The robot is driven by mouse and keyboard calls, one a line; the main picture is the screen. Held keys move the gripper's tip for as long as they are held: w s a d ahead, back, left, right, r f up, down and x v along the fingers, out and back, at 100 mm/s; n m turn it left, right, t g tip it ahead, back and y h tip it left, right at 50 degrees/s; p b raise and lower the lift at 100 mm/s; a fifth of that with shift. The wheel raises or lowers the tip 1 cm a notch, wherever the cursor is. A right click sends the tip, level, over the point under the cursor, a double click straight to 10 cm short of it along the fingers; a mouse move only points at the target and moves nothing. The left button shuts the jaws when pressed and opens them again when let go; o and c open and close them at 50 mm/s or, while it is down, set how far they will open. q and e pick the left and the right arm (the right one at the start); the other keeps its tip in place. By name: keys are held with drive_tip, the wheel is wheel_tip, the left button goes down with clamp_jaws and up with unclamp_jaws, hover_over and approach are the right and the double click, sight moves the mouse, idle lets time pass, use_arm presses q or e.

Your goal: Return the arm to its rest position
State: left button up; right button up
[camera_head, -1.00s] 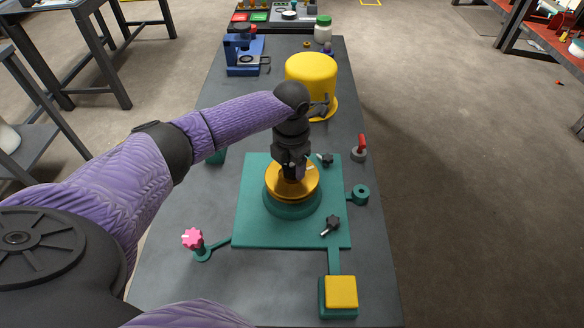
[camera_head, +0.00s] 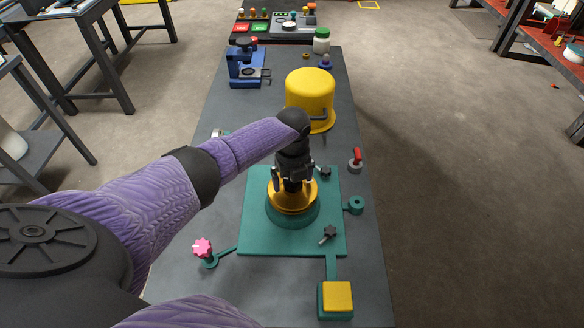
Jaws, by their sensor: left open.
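My left arm (camera_head: 165,198), in a purple sleeve, reaches in from the left over the table. Its black left gripper (camera_head: 293,186) points down above the gold round part (camera_head: 292,200). The fingers are spread, and I cannot tell whether they touch the gold part. The gold part sits on a round green base on the green plate (camera_head: 255,240). My right gripper is not in view.
A yellow dome (camera_head: 310,90) stands just behind the gripper. A blue device (camera_head: 247,65) and a white jar (camera_head: 321,42) stand farther back. A pink knob (camera_head: 203,247), a red-handled piece (camera_head: 356,158) and a yellow block (camera_head: 338,296) surround the plate.

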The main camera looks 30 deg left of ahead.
use_arm(q)
drive_tip(key=shift+n, duration=0.5)
drive_tip(key=shift+f, duration=0.1)
